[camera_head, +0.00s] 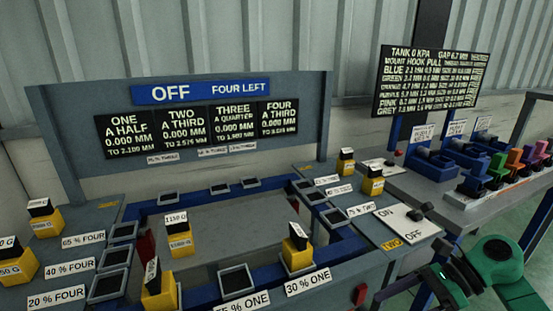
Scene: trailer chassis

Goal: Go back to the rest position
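My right arm, green and black, shows at the lower right corner, over the right end of the workstation. Its dark end (447,283) lies beside the blue-grey bench edge, and I cannot make out whether its fingers are apart or closed. Nothing held shows there. My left arm and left gripper are not in view.
A blue-grey bench frame (348,258) carries yellow weights (180,244) and labelled black pads (235,281). A panel reading OFF (168,94) stands behind. An ON/OFF switch plate (407,222) is near my arm. At right, a table holds coloured hooks (497,165) below a text board (430,82).

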